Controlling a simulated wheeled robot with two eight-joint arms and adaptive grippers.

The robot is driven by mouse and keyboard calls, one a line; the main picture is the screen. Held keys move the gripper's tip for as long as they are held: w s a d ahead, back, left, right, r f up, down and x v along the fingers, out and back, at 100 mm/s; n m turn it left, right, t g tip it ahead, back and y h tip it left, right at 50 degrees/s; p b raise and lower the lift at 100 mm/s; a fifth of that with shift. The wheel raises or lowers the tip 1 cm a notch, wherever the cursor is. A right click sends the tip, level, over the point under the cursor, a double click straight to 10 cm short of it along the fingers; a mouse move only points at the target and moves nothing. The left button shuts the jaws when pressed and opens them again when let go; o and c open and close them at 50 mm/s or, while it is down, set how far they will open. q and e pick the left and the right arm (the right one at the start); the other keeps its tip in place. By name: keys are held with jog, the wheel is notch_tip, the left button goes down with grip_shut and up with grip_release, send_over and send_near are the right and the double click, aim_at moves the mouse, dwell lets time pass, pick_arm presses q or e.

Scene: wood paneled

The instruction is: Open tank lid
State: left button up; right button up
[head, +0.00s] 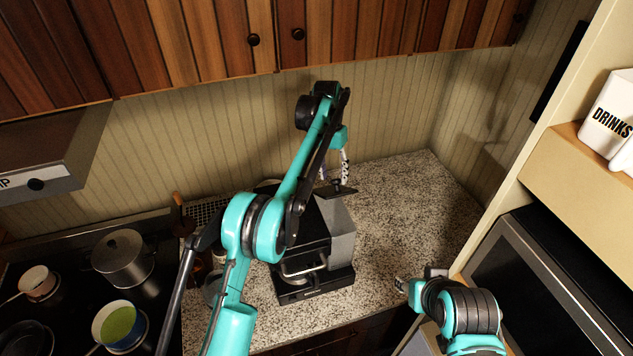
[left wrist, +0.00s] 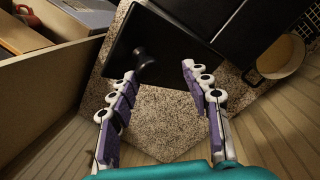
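A black and grey coffee machine (head: 342,238) stands on the granite counter. Its dark tank lid (head: 346,191) is at the back right, above the grey tank; I cannot tell whether it is raised. In the left wrist view the lid (left wrist: 165,45) is a dark panel with a black knob (left wrist: 145,60). My left gripper (head: 334,178) is just above the lid, pointing down. In its wrist view the fingers (left wrist: 158,72) are apart with nothing between them, the knob near the left fingertip. My right gripper (head: 402,286) is low over the counter's front right, partly hidden by its arm.
A stove with a lidded pot (head: 122,258) and a pan of green food (head: 118,324) is at the left. Wooden cabinets (head: 225,35) hang above. A microwave (head: 545,280) and shelf bound the right. The counter (head: 395,215) right of the machine is clear.

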aim_at(337, 188)
pick_arm(q)
jog(key=shift+s+d+f+t+b, duration=0.2)
jog(key=shift+s+f+t+b, duration=0.15)
jog(key=shift+b, duration=0.25)
jog(key=s+f+b, duration=0.1)
jog(key=s+d+f+b, duration=0.1)
jog(key=b, duration=0.1)
jog(key=shift+s+f+t, duration=0.25)
jog(key=shift+s+t, duration=0.1)
jog(key=s+d+f+b, duration=0.2)
jog(key=s+f, duration=0.2)
jog(key=f, duration=0.2)
jog(key=r, duration=0.6)
jog(key=a+r, duration=0.1)
jog(key=r, duration=0.2)
jog(key=shift+w+a, duration=0.1)
jog(key=s+a+r+n+t+p, duration=0.1)
jog(key=s+a+r+t+p, duration=0.1)
jog(key=s+a+r, duration=0.3)
jog(key=s+a+r+n+t+p, duration=0.1)
jog(key=s+a+r+p, duration=0.4)
jog(key=s, duration=0.5)
jog(key=a+r+t, duration=0.1)
jog(key=a, duration=0.1)
jog(key=shift+s+a+y, duration=0.25)
jog(key=shift+a+y, duration=0.05)
jog(key=shift+a, duration=0.1)
jog(key=shift+r, duration=0.1)
